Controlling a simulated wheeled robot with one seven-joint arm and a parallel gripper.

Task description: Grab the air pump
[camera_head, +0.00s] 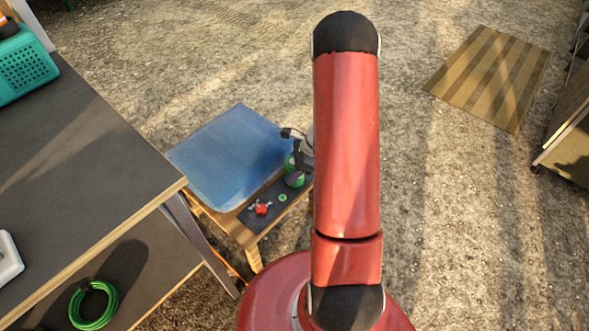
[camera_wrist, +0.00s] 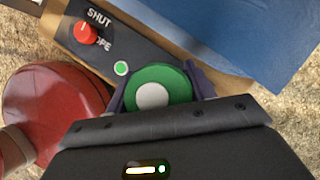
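A round green thing with a pale centre (camera_wrist: 152,95), which may be the air pump, stands on the dark strip of the low table. In the head view it shows as a green body (camera_head: 294,178) partly hidden by my arm and gripper. My gripper (camera_wrist: 160,84) is down over it, with one dark finger at its left side and one at its right. The fingers are very close to its sides; I cannot tell whether both press on it. In the head view my gripper (camera_head: 296,160) is mostly dark and small.
The low table has a blue panel (camera_head: 232,155) and, on its dark strip, a red knob (camera_wrist: 86,32) beside "SHUT" lettering and a small green disc (camera_wrist: 121,68). A larger dark workbench (camera_head: 75,165) is close on the left. A striped mat (camera_head: 490,78) lies on open ground at right.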

